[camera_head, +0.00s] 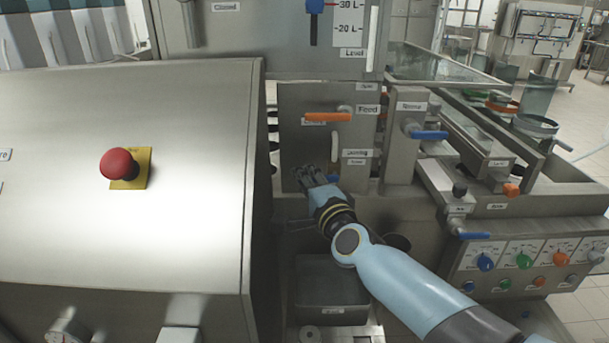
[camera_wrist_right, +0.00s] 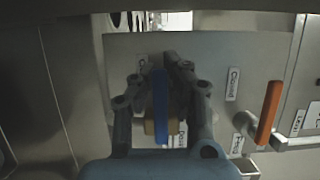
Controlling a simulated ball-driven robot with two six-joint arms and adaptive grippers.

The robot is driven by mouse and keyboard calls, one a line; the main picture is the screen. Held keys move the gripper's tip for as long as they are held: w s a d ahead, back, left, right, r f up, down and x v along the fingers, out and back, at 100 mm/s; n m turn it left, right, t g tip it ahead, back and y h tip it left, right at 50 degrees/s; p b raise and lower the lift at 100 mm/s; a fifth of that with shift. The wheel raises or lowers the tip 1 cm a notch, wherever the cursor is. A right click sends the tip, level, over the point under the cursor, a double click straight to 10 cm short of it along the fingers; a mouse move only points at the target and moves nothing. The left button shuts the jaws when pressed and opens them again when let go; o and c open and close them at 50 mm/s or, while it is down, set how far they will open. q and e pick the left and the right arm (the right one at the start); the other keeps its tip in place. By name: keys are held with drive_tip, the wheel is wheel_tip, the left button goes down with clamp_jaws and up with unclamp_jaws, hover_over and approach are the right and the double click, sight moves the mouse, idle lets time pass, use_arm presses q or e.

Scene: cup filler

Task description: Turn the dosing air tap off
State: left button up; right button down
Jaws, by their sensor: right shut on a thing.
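A tap with a blue lever handle (camera_wrist_right: 160,105) shows in the right wrist view, on a metal panel. My right gripper (camera_wrist_right: 160,72) has its two fingers on either side of this handle and is shut on it. In the head view my right gripper (camera_head: 310,176) is at the lower part of the panel, left of and below the "Dosing" label (camera_head: 356,153). There the fingers and wrist hide most of the tap; a little blue (camera_head: 333,179) shows beside them. My left gripper is not in view.
An orange lever (camera_head: 328,118) lies level above my gripper, near the "Feed" label. A blue tap (camera_head: 429,135) stands to the right. A sloped cabinet with a red emergency button (camera_head: 118,164) fills the left. A grey bin (camera_head: 332,283) is below.

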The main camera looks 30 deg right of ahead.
drive_tip(key=shift+f, duration=0.2)
drive_tip(key=c, duration=1.3)
unclamp_jaws()
drive_tip(key=shift+r, duration=0.1)
drive_tip(key=shift+s, duration=0.1)
drive_tip(key=s, duration=0.4)
drive_tip(key=s+a, duration=0.1)
drive_tip(key=s, duration=0.2)
drive_tip(key=s+a, duration=0.1)
drive_tip(key=s, duration=0.3)
drive_tip(key=shift+s, duration=0.35)
